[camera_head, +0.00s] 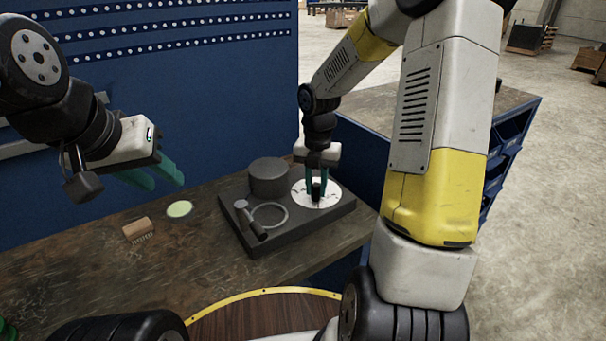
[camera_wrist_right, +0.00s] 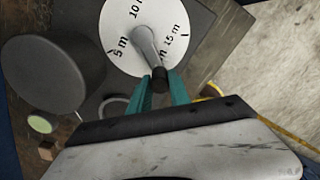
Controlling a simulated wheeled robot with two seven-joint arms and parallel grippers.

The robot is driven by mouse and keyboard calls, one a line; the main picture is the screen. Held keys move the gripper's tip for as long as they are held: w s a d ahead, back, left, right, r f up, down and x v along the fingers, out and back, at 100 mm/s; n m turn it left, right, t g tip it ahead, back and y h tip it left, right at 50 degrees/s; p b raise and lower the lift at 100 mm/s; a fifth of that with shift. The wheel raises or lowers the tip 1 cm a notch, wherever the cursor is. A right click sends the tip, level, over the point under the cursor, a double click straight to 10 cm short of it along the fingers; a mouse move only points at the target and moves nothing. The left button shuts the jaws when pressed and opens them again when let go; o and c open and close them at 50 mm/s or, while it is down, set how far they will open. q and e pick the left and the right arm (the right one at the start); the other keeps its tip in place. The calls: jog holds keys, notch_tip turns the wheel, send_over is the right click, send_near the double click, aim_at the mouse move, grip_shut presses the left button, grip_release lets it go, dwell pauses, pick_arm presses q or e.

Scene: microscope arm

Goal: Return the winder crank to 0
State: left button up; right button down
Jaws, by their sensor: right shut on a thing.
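The winder is a dark flat block (camera_head: 285,232) on the workbench, with a white round dial (camera_head: 328,187) on it. In the right wrist view the dial (camera_wrist_right: 118,54) reads 5 m, 10 m and 15 m. The grey crank (camera_wrist_right: 146,42) points from the dial's middle toward my gripper, between the 5 m and 15 m marks; no 0 mark is visible. My right gripper (camera_head: 316,188) reaches down over the dial, its teal fingers shut on the crank's black knob (camera_wrist_right: 160,79). My left gripper (camera_head: 158,178) hangs empty over the bench's left part, fingers apart.
A dark round drum (camera_head: 269,177) and a grey ring with a lever (camera_head: 268,216) share the block. A blue pegboard wall (camera_head: 180,90) stands behind.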

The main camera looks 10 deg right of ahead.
jog(key=shift+d, duration=0.15)
dwell(0.3)
jog(key=c, duration=1.2)
grip_release()
jog(key=shift+r, duration=0.1)
notch_tip(320, 180, up, 8)
jog(key=shift+f, duration=0.25)
jog(key=shift+r, duration=0.1)
